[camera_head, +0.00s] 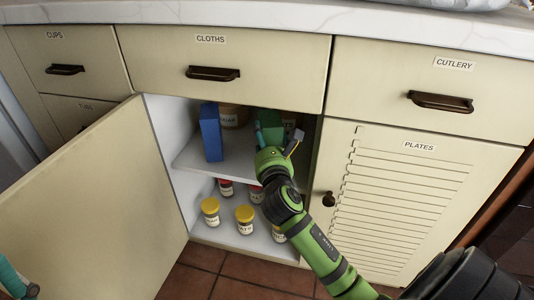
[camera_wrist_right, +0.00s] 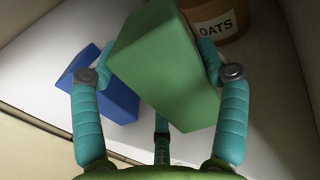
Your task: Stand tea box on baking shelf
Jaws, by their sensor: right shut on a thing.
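A green box (camera_head: 270,124), which I take to be the tea box, is held by my right gripper (camera_head: 277,138) inside the open cupboard. In the right wrist view the green box (camera_wrist_right: 165,70) sits between the two teal fingers, tilted in the picture. Its label is not visible. It is over the upper shelf (camera_head: 238,152), which holds baking goods; I cannot tell whether its base touches the shelf. My left gripper (camera_head: 14,282) shows only partly at the bottom left corner, away from the cupboard, and its jaws are unclear.
A blue box (camera_head: 211,133) stands on the upper shelf, left of the green box. A sugar jar (camera_head: 231,116) and an oats jar (camera_wrist_right: 218,18) stand behind. Several yellow- and red-lidded jars (camera_head: 245,220) fill the lower level. The open door (camera_head: 100,210) is at left.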

